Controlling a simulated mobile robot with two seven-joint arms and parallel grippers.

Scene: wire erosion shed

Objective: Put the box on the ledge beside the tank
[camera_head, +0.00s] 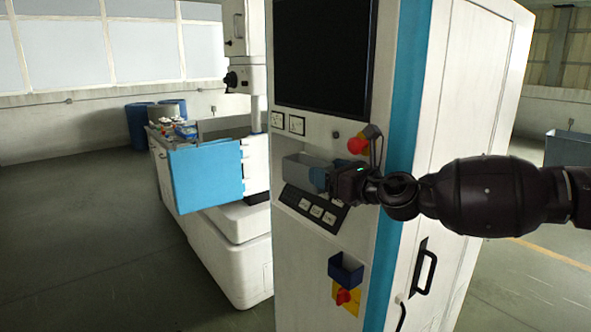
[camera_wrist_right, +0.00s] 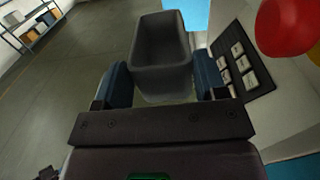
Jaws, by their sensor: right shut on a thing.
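A small grey open-topped box (camera_head: 300,170) is in front of the white machine cabinet's control panel. My right gripper (camera_head: 322,178) is shut on the box and holds it in the air. In the right wrist view the empty box (camera_wrist_right: 160,48) sits upright between the two blue fingers of the gripper (camera_wrist_right: 162,82). The tank (camera_head: 207,176), with a blue front panel, stands left of and behind the cabinet. A pale ledge (camera_head: 160,142) runs beside the tank, with several small items at its far end. My left gripper is not in view.
The tall white cabinet (camera_head: 465,90) stands close to my right arm. A red button (camera_head: 358,144) and a keypad (camera_head: 313,208) are near the box; a blue holder (camera_head: 346,268) is lower down. Blue barrels (camera_head: 140,125) stand behind. The floor at left is clear.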

